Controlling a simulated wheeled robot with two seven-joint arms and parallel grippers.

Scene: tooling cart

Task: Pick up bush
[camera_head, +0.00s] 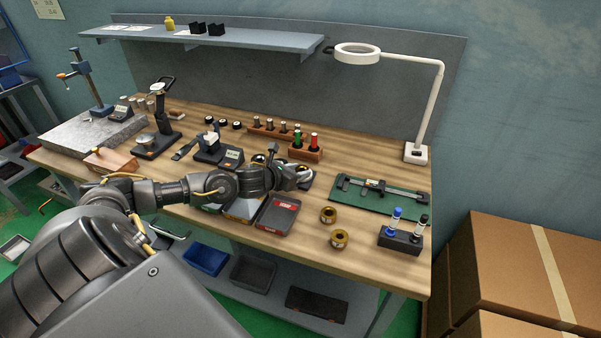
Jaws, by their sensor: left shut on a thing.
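My left gripper (298,176) reaches in from the left, low over the middle of the bench, and is shut on a small metallic piece. The piece looks like a bush, but the fingers mostly hide it and its shape is unclear. Two brass bushes stand apart on the bare wood to the right of the gripper, one farther back (328,215) and one nearer the front edge (339,239). My right gripper is not in view.
A red-labelled tray (277,214) lies below my wrist. A green mat (365,198) with a caliper (385,187) and a dark holder with plug gauges (400,240) are at the right. A ring lamp (357,54) stands behind. Bare wood lies around the two bushes.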

